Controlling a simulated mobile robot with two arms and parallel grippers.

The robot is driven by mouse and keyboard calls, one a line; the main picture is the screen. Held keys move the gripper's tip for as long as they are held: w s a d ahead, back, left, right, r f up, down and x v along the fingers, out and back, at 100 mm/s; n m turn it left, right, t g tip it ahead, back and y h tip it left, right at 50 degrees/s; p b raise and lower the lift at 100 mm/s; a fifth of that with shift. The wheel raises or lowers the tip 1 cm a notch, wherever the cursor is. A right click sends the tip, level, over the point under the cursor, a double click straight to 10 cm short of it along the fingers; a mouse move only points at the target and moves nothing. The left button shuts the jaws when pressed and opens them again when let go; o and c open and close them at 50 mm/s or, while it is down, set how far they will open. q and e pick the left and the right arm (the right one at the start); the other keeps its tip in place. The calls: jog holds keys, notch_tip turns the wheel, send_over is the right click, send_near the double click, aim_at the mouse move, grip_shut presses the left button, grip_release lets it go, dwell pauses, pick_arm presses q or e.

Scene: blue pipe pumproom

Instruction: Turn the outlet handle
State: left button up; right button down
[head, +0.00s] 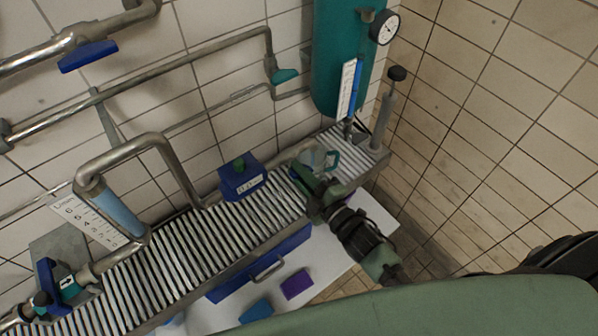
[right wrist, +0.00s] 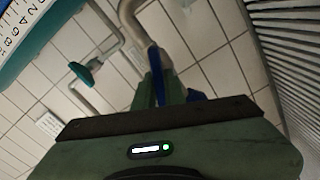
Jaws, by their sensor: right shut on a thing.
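My right gripper (head: 308,172) is at the right part of the slatted rack, beside a curved metal pipe end (head: 300,150). In the right wrist view its green fingers (right wrist: 160,88) are shut on a narrow blue handle (right wrist: 158,72), which I take to be the outlet handle. A metal pipe (right wrist: 130,18) bends down to this handle. In the head view the gripper hides most of the handle. My left gripper does not show.
A blue box with a green knob (head: 240,178) stands on the slatted rack (head: 180,250). A teal tank (head: 335,60) with a gauge (head: 384,27) stands behind. Another blue handle (head: 88,56) and a teal valve handle (head: 285,76) are on wall pipes. A white surface (head: 350,240) lies below.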

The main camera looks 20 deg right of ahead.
jog(key=shift+n, duration=0.6)
jog(key=shift+f, duration=0.1)
jog(key=c, duration=1.5)
grip_release()
jog(key=shift+s, duration=0.1)
jog(key=shift+s+d+f+b, duration=0.1)
jog(key=shift+s+b, duration=0.2)
jog(key=shift+b, duration=0.05)
jog(key=b+v, duration=0.1)
jog(key=v, duration=0.6)
jog(key=shift+b, duration=0.4)
